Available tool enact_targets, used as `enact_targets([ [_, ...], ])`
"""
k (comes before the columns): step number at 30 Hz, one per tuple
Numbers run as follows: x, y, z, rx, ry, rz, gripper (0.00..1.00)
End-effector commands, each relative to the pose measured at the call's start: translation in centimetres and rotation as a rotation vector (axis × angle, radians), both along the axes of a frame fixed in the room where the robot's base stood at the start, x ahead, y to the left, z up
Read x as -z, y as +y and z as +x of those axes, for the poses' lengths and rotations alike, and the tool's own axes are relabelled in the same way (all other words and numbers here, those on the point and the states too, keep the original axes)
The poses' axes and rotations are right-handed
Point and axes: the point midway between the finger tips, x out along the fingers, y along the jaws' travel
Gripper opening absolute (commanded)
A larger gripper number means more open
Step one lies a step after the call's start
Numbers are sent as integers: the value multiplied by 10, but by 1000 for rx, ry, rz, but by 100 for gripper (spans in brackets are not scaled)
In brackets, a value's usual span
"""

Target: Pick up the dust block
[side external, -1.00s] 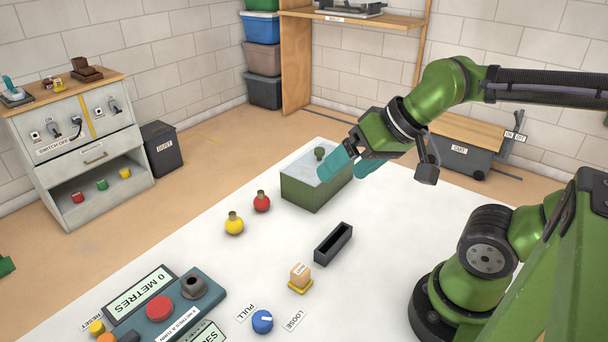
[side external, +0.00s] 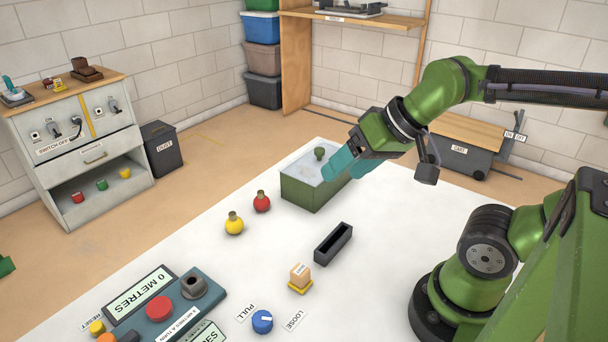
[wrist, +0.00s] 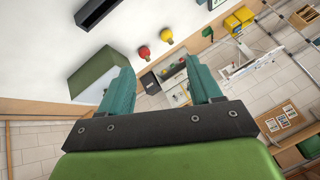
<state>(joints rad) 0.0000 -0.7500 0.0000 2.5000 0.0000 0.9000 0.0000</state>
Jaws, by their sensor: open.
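My gripper (side external: 340,166) has teal fingers and hangs at the green box, well behind and above the tan block. In the wrist view the fingers (wrist: 158,64) are apart with nothing between them. The tan block is not visible in the wrist view.
The green box (side external: 302,193) has a pale top with a green knob. A black tray (side external: 333,244), red flask (side external: 262,202) and yellow flask (side external: 234,224) stand nearby. A blue knob (side external: 262,321) and console (side external: 160,318) are in front. A bin (side external: 162,152) labelled DUST stands on the floor.

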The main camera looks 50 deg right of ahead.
Motion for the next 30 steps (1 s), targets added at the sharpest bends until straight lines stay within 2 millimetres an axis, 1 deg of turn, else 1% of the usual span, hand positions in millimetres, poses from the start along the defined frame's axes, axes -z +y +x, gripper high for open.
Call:
enact_targets([
  [5, 0, 0, 0, -2, 0, 0, 64],
  [8, 7, 7, 1, -28, 31, 0, 64],
  [11, 17, 18, 10, -81, 97, -16, 64],
  [14, 30, 34, 21, -160, 207, -57, 64],
  [18, 49, 56, 35, -268, 371, -140, 64],
  [22, 64, 71, 45, -335, 494, -217, 64],
  [25, 69, 77, 51, -357, 554, -262, 64],
  [27, 66, 75, 54, -353, 579, -283, 64],
  [29, 65, 73, 54, -346, 583, -288, 64],
  [30, 68, 73, 52, -344, 591, -290, 64],
])
